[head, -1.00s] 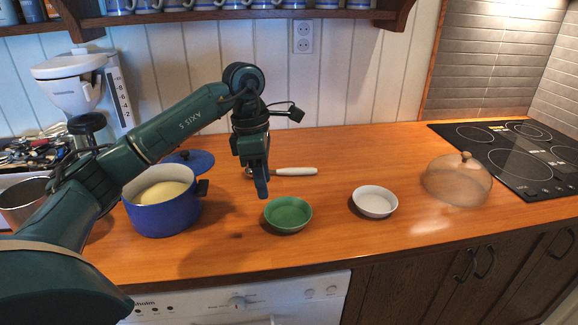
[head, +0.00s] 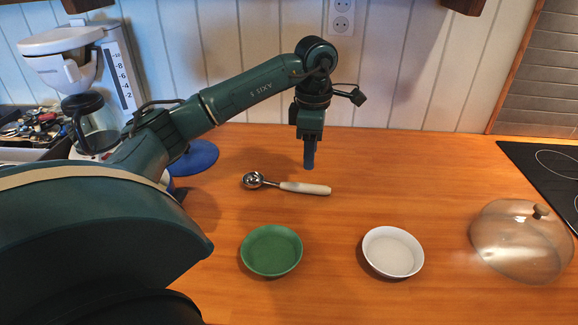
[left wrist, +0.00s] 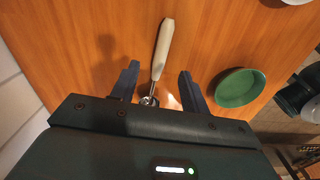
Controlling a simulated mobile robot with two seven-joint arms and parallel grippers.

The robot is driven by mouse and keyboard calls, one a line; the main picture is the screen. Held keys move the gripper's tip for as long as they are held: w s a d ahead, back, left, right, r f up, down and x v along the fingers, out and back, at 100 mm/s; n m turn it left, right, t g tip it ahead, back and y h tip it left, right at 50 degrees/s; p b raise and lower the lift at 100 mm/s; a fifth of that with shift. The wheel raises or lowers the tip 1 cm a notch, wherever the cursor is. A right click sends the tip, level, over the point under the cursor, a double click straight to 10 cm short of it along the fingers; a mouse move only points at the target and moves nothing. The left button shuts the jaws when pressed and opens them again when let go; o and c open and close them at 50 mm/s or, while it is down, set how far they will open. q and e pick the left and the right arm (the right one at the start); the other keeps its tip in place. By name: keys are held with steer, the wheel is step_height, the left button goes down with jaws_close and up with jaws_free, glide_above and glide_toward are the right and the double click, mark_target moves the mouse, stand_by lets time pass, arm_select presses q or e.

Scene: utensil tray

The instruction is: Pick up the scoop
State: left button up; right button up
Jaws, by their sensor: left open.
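The scoop (head: 285,186) lies on the wooden counter, with a metal bowl at its left end and a pale handle pointing right. In the head view my left gripper (head: 309,166) points down above and just behind the scoop's handle. In the left wrist view the scoop's pale handle (left wrist: 163,48) runs up the picture from between the two open fingers of the left gripper (left wrist: 158,80). The scoop's bowl shows partly, near the gripper body's edge. The fingers hold nothing. My right gripper is not in view.
A green dish (head: 271,250) and a white dish (head: 393,252) stand in front of the scoop. A clear dome lid (head: 522,240) is at the right, near the black cooktop (head: 556,170). A blue lid (head: 195,158) lies at the left. The counter around the scoop is clear.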

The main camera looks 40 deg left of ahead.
mark_target(309, 185)
arm_select(q)
step_height(309, 185, down, 9)
steer(key=shift+s+d+r+p, duration=0.1)
steer(key=shift+d+r+p, duration=0.05)
steer(key=shift+p, duration=0.4)
steer(key=shift+c, duration=0.5)
jaws_close()
